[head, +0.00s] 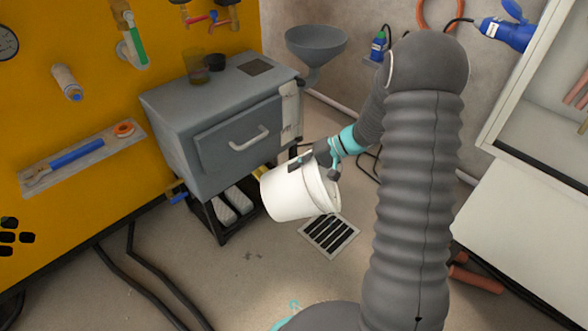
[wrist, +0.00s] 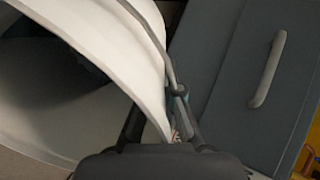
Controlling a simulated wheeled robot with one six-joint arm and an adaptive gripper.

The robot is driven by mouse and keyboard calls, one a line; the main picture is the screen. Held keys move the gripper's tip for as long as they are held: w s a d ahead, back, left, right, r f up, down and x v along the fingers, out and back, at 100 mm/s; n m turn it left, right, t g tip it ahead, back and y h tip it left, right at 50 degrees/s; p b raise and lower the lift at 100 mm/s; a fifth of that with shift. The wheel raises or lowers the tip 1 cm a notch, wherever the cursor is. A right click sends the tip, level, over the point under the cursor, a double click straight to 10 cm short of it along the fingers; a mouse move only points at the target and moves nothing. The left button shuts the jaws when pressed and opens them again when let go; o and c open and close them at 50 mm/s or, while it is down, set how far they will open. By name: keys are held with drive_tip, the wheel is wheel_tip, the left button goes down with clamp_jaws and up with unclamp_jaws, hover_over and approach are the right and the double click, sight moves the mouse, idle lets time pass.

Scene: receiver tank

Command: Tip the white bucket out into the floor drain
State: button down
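The white bucket (head: 290,192) is in the middle of the head view, off the floor and tilted, its mouth toward the right. My gripper (head: 322,158) is at the bucket's upper rim and appears shut on it. In the wrist view the bucket (wrist: 110,40) fills the left, with its wire handle and rim at my gripper (wrist: 160,125); the fingertips are partly hidden. The inside of the bucket looks grey, and no contents can be made out. The floor drain (head: 329,235), a square grate with dark slots, lies below and slightly right of the bucket.
A grey cabinet (head: 215,118) with a drawer handle stands behind and left of the bucket; it also shows in the wrist view (wrist: 240,90). A grey funnel (head: 316,42) is at the back wall. Black hoses (head: 150,278) cross the floor at left. A white cabinet (head: 525,225) stands at right.

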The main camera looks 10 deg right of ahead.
drive_tip(key=shift+d+r+y, duration=0.8)
drive_tip(key=shift+d+r, duration=0.15)
drive_tip(key=shift+d, duration=0.1)
drive_tip(key=shift+s+d+r+y, duration=0.15)
drive_tip(key=shift+d+r+y, duration=0.45)
drive_tip(key=shift+d, duration=0.3)
drive_tip(key=shift+s+d+r+y, duration=0.1)
drive_tip(key=shift+d+r+y, duration=0.25)
drive_tip(key=shift+d+y, duration=0.45)
drive_tip(key=shift+d, duration=0.1)
drive_tip(key=shift+d+r+t+y, duration=0.2)
drive_tip(key=shift+d+t+y, duration=0.1)
idle(0.3)
